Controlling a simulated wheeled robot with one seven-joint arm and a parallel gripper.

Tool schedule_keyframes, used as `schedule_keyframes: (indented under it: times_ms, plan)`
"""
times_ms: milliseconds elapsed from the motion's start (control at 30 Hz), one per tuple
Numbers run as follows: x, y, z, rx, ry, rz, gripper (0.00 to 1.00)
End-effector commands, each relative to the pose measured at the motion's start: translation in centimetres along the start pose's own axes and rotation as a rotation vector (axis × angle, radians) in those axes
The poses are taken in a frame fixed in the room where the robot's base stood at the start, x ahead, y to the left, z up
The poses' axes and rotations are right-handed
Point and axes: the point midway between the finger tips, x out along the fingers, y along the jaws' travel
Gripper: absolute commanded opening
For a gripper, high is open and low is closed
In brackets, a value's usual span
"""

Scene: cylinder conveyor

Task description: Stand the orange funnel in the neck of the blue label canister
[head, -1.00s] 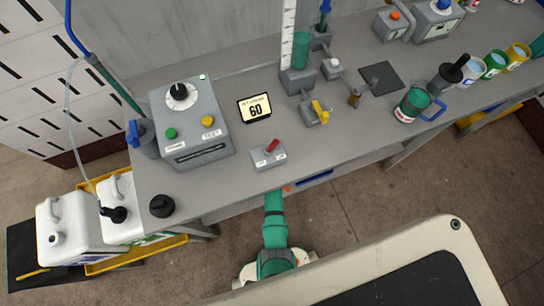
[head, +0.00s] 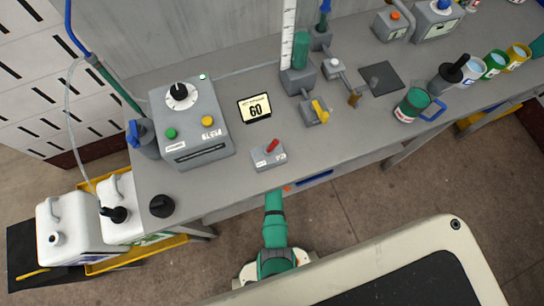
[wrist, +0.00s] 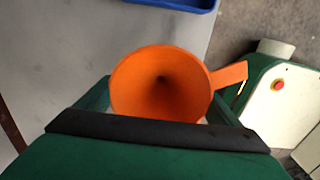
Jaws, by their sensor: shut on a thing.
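The orange funnel (wrist: 160,85) fills the middle of the wrist view, its wide mouth facing the camera and its handle pointing right. My gripper (wrist: 160,100) is shut on it, with green fingers on either side. In the head view only a small orange bit (head: 287,188) shows at the bench's front edge; my gripper is hidden there. Two white canisters stand at the lower left in the head view. The left canister (head: 80,245) has a bare neck (head: 54,238); the right canister (head: 118,233) has a black fitting and hose.
A blue tray (head: 316,179) is at the bench's front edge.

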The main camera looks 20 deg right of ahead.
Motion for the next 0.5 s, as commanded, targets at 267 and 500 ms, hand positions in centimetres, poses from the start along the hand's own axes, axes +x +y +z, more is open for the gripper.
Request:
schedule_keyframes:
  times_ms: [267,500]
  plan:
    - [-1.2,0.0,0.0,0.000,0.000,0.001,0.62]
    - [-2.2,0.0,0.0,0.000,0.000,0.001,0.62]
